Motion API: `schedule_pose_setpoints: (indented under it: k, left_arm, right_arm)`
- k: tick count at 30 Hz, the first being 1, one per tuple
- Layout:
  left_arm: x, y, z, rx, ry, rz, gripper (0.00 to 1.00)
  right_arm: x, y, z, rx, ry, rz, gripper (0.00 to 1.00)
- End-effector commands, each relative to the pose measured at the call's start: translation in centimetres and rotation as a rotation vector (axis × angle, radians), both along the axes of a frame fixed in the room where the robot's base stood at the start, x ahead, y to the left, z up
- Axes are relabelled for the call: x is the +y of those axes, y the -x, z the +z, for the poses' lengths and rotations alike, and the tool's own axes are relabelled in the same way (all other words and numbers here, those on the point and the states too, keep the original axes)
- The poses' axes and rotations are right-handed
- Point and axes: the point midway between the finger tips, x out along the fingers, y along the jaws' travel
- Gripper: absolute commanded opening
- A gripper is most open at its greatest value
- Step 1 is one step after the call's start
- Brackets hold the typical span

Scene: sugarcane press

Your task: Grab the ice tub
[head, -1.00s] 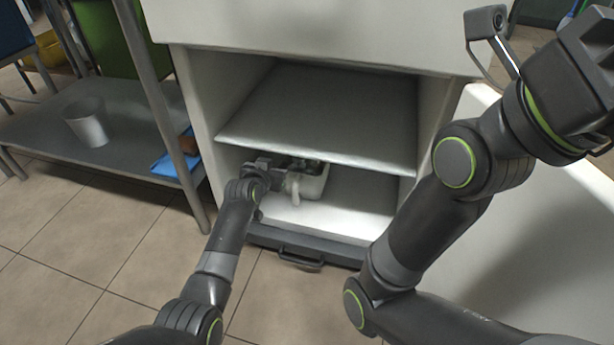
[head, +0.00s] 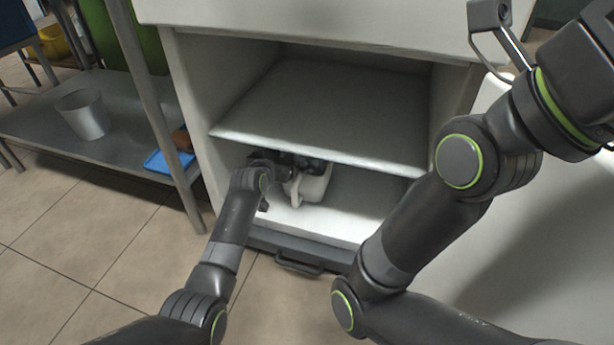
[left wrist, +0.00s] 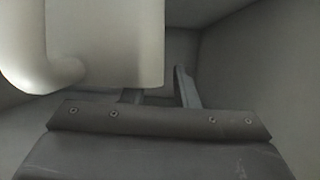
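A white tub (head: 316,186) with a side handle stands in the lower compartment of the cabinet, below the middle shelf. My left gripper (head: 303,163) is inside that compartment at the tub's upper rim and partly covers it. In the left wrist view the tub (left wrist: 105,40) and its handle fill the upper left. The left gripper's fingers (left wrist: 160,92) show there with a gap between them; one is partly hidden behind the tub, the other is to its right. I see no clear grip on the tub.
The middle shelf (head: 330,120) hangs close above the left gripper. A dark drawer front with a handle (head: 298,264) lies under the compartment. The compartment's right part is clear. A metal rack (head: 40,125) at the left holds a grey bucket (head: 83,114) and a blue tray (head: 166,161).

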Motion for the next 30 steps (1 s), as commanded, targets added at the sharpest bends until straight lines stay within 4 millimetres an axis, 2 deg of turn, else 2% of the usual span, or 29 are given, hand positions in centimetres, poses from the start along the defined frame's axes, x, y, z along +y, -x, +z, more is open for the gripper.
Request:
schedule_pose_setpoints:
  k: [1, 6, 30]
  left_arm:
    - [0.01, 0.00, -0.01, 0.000, 0.000, 0.000, 0.20]
    - [0.01, 0.01, -0.04, 0.000, 0.000, 0.000, 0.00]
    - [0.04, 0.02, -0.11, 0.000, -0.003, 0.000, 0.00]
  right_arm:
    - [0.01, 0.05, 0.03, -0.002, 0.000, 0.001, 0.36]
    - [0.00, 0.09, 0.02, -0.005, 0.000, -0.001, 0.36]
    - [-0.05, -0.17, -0.26, 0.007, 0.004, -0.008, 0.36]
